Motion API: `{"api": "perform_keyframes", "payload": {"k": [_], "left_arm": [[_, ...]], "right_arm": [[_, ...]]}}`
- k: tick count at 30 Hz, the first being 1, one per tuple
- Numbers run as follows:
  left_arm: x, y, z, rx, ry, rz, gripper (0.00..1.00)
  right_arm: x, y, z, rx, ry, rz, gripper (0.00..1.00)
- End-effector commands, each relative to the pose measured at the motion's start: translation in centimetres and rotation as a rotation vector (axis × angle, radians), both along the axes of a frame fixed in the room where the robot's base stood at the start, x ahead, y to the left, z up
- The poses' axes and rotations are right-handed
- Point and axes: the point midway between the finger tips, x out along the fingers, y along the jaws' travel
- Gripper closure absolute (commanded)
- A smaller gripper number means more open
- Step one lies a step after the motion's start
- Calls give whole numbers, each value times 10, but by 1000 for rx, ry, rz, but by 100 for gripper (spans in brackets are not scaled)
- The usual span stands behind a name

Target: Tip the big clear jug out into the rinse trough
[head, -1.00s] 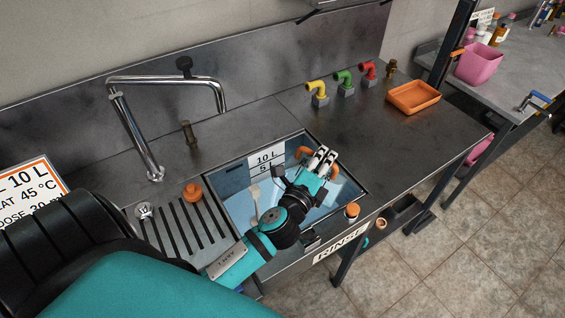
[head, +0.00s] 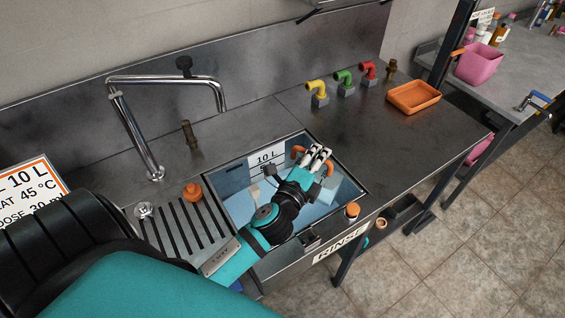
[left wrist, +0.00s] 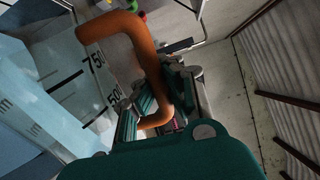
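The big clear jug shows its orange handle (head: 298,152) above the rinse trough (head: 226,205). The jug's clear wall is hard to make out from the bluish trough behind it. In the left wrist view the orange handle (left wrist: 143,42) stands beside a pale wall with volume marks (left wrist: 88,80). My left gripper (head: 317,156) is over the trough, its fingers on both sides of the handle; it looks shut on it. My own wrist hides part of the jug, and I cannot tell its tilt or contents. My right gripper is not in view.
A chrome tap (head: 135,125) stands behind the trough at left. An orange stopper (head: 192,193) sits on the slotted drainer. Yellow, green and red (head: 368,72) spouts and an orange tray (head: 413,97) are at the back right. The counter right of the trough is clear.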

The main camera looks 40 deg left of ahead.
Motion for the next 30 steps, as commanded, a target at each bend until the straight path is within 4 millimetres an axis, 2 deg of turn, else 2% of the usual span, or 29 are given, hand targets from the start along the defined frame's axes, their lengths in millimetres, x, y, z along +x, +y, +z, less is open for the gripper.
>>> {"api": "perform_keyframes", "payload": {"k": [8,12,20,25,26,28,30], "left_arm": [[0,5,1,-32,-4,0,100],[5,-45,1,231,20,-3,100],[5,-51,1,277,26,0,100],[7,-71,-2,443,41,-2,100],[7,-73,7,483,45,-2,100],[8,-81,14,574,53,-3,100],[9,-88,0,690,66,-3,100]], "right_arm": [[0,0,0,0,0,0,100],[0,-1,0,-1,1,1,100],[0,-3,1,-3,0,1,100],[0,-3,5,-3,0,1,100],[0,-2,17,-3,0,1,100],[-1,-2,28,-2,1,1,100],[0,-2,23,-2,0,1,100]]}}
